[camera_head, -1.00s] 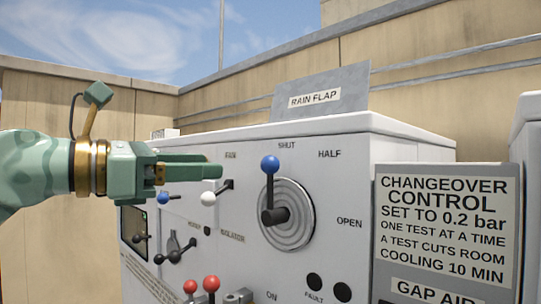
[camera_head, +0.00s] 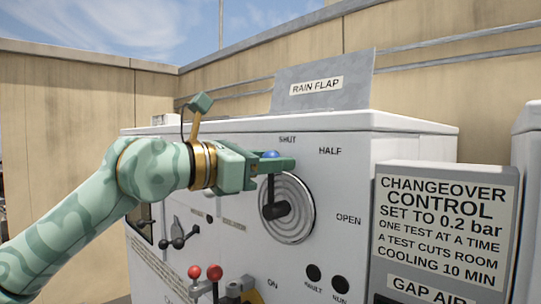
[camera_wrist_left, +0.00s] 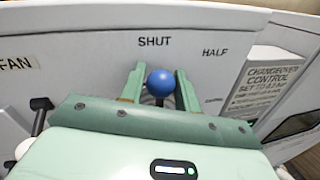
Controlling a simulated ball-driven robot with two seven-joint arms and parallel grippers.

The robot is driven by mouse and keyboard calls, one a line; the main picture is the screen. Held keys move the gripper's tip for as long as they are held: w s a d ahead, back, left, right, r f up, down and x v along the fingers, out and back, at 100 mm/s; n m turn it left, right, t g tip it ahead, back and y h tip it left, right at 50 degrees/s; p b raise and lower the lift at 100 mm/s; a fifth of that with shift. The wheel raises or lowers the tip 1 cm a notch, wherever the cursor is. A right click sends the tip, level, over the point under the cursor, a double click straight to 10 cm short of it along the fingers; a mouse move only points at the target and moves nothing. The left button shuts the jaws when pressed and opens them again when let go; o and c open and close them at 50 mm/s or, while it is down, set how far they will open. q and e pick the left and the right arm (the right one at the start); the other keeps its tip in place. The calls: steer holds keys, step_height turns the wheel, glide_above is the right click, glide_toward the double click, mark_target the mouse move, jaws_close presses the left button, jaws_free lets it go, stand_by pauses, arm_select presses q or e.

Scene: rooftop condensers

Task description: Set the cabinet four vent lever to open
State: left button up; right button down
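The vent lever has a blue ball knob (camera_head: 271,154) and a dark arm (camera_head: 272,195) on a round ribbed grey dial (camera_head: 297,212). The lever stands upright, pointing at the SHUT mark; HALF is up to the right and OPEN is to the right. My left gripper (camera_head: 272,162) is at the knob, with its fingers hiding most of it in the head view. In the left wrist view the blue knob (camera_wrist_left: 160,82) sits between the two fingers, with a narrow gap seeming to show at each side, so the gripper looks open around it. My right gripper is not in view.
Below the dial are red-knobbed levers (camera_head: 214,273) and dark indicators (camera_head: 313,272). Smaller dark-knobbed levers (camera_head: 178,242) are to the left, under my left arm. A rain flap plate (camera_head: 322,85) stands on the cabinet top. A changeover sign (camera_head: 445,225) is at the right.

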arm_select(q)
jaws_close()
